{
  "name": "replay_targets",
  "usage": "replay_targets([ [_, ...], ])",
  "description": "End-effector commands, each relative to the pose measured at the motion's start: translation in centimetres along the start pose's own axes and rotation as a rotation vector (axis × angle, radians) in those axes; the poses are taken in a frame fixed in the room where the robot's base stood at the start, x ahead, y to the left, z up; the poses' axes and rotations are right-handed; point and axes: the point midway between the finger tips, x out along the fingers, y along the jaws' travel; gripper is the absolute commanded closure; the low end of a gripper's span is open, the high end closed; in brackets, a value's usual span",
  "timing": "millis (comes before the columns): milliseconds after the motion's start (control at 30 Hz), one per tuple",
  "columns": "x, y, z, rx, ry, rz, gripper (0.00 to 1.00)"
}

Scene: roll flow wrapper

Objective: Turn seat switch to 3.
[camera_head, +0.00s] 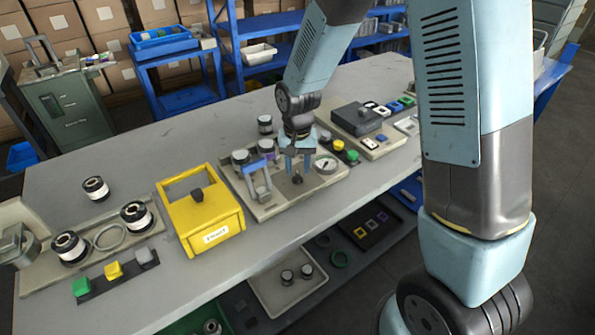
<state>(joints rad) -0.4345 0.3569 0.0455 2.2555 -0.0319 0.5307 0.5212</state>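A grey panel (262,209) stands mid-table and carries several fittings. A small black knob (297,179) sits near its front edge; it may be the seat switch, but no label or numbers on it can be read. My gripper (298,171) points down over this panel, its two blue fingers apart with a gap between them. The fingertips are just above and behind the knob in the picture, and I cannot tell whether they touch it. A round white dial (326,164) with a dark needle is just right of the fingers.
A blue-handled fixture (258,180) with grey-capped cylinders stands close left of my gripper. A yellow box (203,212) is further left. Coloured buttons (345,150) and a panel with a dark block (357,117) are at right. The table's front edge is near.

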Motion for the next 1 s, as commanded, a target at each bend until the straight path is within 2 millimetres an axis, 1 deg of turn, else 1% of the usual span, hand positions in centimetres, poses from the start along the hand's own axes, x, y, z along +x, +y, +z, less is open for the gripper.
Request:
replay_targets([
  [100, 1.3, 0.0, 0.0, 0.0, -0.001, 0.001, 0.61],
  [200, 1.9, 0.0, 0.0, 0.0, 0.0, 0.0, 0.61],
  [367, 2.4, 0.0, 0.0, 0.0, 0.001, 0.0, 0.61],
  [567, 2.4, 0.0, 0.0, 0.0, 0.001, -0.001, 0.61],
  [667, 2.3, 0.0, 0.0, 0.0, 0.001, -0.001, 0.68],
  [1000, 2.3, 0.0, 0.0, 0.0, 0.001, -0.001, 1.0],
])
